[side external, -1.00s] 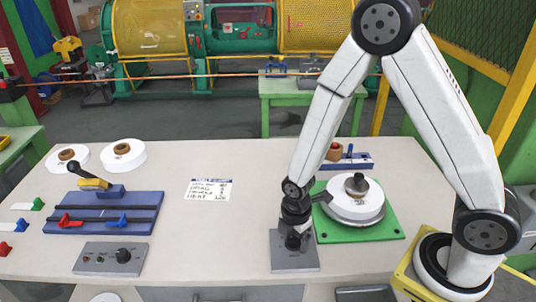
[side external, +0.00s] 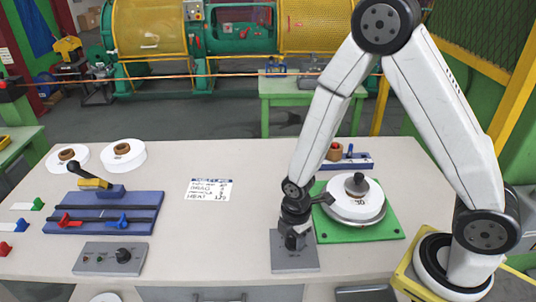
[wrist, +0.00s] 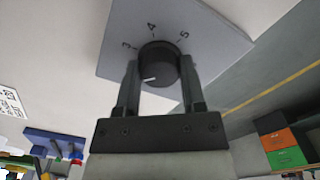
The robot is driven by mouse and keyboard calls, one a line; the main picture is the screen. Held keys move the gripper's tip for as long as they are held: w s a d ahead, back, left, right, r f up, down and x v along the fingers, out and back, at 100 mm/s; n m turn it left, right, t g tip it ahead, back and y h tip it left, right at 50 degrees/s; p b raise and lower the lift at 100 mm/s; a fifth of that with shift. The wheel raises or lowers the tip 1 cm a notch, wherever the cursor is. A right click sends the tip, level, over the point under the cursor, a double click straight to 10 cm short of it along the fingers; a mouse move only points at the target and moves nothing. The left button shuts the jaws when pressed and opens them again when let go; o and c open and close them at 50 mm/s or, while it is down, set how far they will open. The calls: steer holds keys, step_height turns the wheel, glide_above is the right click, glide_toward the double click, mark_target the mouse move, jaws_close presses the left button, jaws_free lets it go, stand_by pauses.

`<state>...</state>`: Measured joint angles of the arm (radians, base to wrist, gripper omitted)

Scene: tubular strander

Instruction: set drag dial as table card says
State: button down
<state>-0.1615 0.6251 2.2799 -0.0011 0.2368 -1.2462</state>
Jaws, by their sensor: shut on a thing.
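The black drag dial (wrist: 158,62) stands on a grey plate (side external: 295,262) at the front of the table. My gripper (wrist: 160,75) is shut on the dial, one finger on each side. The numbers 3, 4 and 5 show on the plate (wrist: 205,28) around the dial's far side in the wrist view. The dial's white mark points to the lower left there, away from those numbers; any number beside the mark cannot be seen. The white table card (side external: 209,190) lies flat at mid-table; its small print is too blurred to read surely.
A white spool (side external: 357,200) sits on a green plate (side external: 392,228), close right of my gripper. A second knob (side external: 123,256) is on a grey panel at left, in front of a blue fixture (side external: 140,222). Two white reels (side external: 124,154) lie behind.

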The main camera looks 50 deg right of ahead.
steer(key=m, duration=1.8)
steer(key=shift+m, duration=0.4)
stand_by(0.3)
steer(key=shift+c, duration=0.9)
jaws_free()
steer(key=shift+r, duration=0.1)
